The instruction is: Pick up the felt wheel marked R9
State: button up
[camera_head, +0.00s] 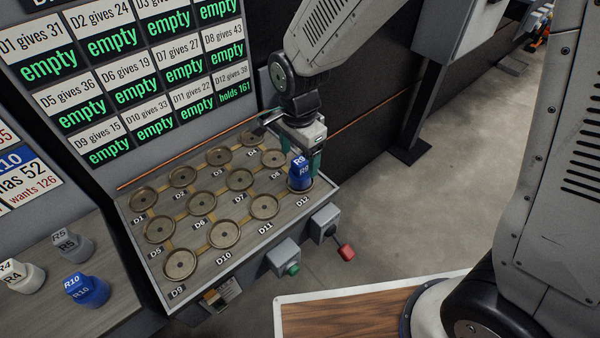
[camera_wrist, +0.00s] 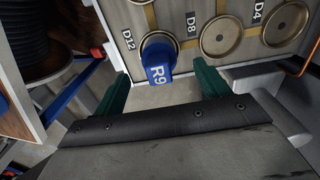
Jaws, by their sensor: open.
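The blue felt wheel marked R9 (camera_head: 300,174) stands upright on the round seat D12 at the right end of the slotted board. In the wrist view the R9 wheel (camera_wrist: 159,62) shows its label, between and beyond my fingertips. My gripper (camera_head: 305,150) is above and close behind the wheel in the head view, with its fingers apart. In the wrist view my gripper (camera_wrist: 162,85) has one green finger on each side, with nothing held. Whether a finger touches the wheel cannot be told.
The board (camera_head: 200,262) has several empty round seats. A sign panel (camera_head: 120,70) rises behind it, reading "holds 161" for D12. Wheels R10 (camera_head: 88,292), R5 (camera_head: 75,247) and R4 (camera_head: 22,277) stand on a side shelf. A green button (camera_head: 291,268) and red-ended lever (camera_head: 346,251) project in front.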

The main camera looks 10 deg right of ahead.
aim_at(300, 172)
notch_tip(300, 172, down, 4)
jog(key=shift+d+f, duration=0.1)
jog(key=shift+f, duration=0.05)
jog(key=c, duration=1.1)
jog(key=shift+c, duration=0.2)
